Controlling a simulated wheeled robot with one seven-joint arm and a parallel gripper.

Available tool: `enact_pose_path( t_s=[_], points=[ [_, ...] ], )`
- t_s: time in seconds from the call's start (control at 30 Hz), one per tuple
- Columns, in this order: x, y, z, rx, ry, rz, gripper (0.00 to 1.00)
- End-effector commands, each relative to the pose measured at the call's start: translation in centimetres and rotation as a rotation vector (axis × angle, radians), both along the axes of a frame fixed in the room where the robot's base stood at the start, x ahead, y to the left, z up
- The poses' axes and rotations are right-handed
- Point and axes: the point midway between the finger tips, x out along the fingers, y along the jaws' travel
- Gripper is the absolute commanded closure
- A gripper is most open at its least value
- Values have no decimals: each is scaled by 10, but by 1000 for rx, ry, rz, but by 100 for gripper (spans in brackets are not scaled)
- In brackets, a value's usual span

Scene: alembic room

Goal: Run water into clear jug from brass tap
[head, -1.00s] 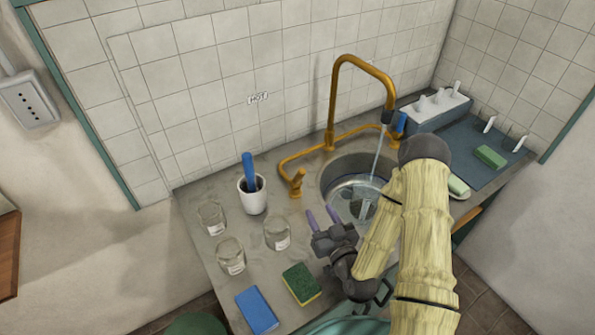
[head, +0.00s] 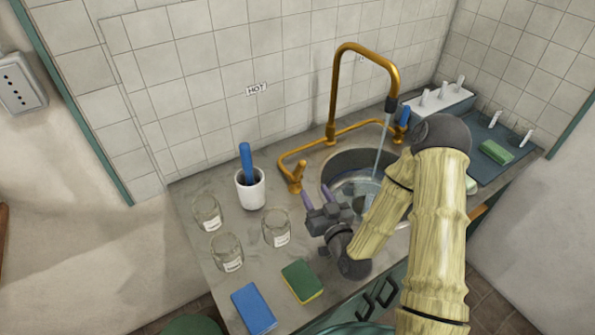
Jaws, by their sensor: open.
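The brass tap (head: 335,95) arches over the round metal sink (head: 335,165). A stream of water (head: 381,150) runs from its dark nozzle down into the sink. The stream's lower end and much of the basin are hidden by my arm. Something clear or shiny with a dark patch shows in the basin, but I cannot tell whether it is the clear jug. A brass handle (head: 297,176) stands left of the sink. My gripper (head: 326,194) is open and empty, with purple fingertips, at the sink's front left edge.
Several labelled clear glass jars, one here (head: 277,228), stand on the counter at left. A white cup (head: 250,190) holds a blue-handled tool. A blue sponge (head: 254,309) and a green sponge (head: 302,281) lie near the front edge. A white rack (head: 440,103) stands at right.

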Motion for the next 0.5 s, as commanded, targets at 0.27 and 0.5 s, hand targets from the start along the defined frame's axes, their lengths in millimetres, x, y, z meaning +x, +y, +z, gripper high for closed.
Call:
enact_pose_path(
  t_s=[0.27,0.5],
  points=[
    [7,4,-4,0,-3,1,56],
    [11,6,-4,-1,-3,1,56]
  ],
)
